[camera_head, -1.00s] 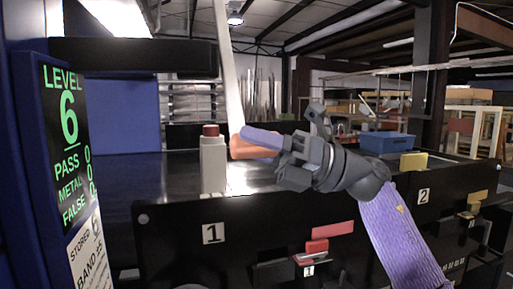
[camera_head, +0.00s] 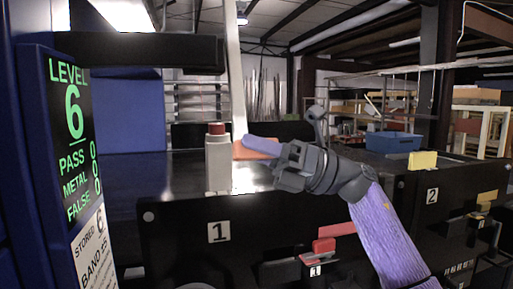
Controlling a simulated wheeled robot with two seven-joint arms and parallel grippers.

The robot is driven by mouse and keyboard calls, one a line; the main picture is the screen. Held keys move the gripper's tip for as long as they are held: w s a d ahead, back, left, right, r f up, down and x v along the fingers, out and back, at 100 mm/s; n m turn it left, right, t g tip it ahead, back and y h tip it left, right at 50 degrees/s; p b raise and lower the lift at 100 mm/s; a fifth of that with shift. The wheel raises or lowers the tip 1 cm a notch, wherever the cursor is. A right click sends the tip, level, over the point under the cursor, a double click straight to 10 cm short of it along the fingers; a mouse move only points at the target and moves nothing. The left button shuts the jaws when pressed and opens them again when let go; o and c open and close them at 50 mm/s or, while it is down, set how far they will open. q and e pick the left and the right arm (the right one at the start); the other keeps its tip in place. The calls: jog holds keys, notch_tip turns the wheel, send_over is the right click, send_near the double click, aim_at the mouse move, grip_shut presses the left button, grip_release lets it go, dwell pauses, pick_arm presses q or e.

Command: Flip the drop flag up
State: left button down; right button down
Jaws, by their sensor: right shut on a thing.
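My right gripper (camera_head: 258,148) reaches in from the right above the black conveyor front. Its jaws are shut on an orange piece (camera_head: 250,153) at the lower end of a tall white strip (camera_head: 236,75). The strip stands nearly upright and runs out of the top of the view. A purple finger covers part of the orange piece. I cannot tell whether this piece or the red tab (camera_head: 324,245) low on the front panel is the drop flag. My left gripper is not in view.
A grey post with a red cap (camera_head: 217,160) stands just left of the gripper. A blue-framed display (camera_head: 75,150) reads level 6 at the left. A yellow plate (camera_head: 422,160) and a blue bin (camera_head: 392,142) are at the right.

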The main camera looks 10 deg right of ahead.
jog(key=shift+w, duration=0.1)
jog(key=c, duration=0.6)
grip_release()
jog(key=shift+w, duration=0.1)
jog(key=shift+o, duration=1.4)
jog(key=shift+w+f, duration=0.1)
jog(key=shift+w, duration=0.1)
jog(key=shift+s, duration=0.2)
jog(key=shift+d+f, duration=0.15)
jog(key=shift+d, duration=0.15)
jog(key=b+v, duration=0.1)
jog(key=v, duration=0.8)
jog(key=shift+d+b, duration=0.15)
jog(key=shift+b, duration=0.2)
jog(key=shift+s, duration=0.1)
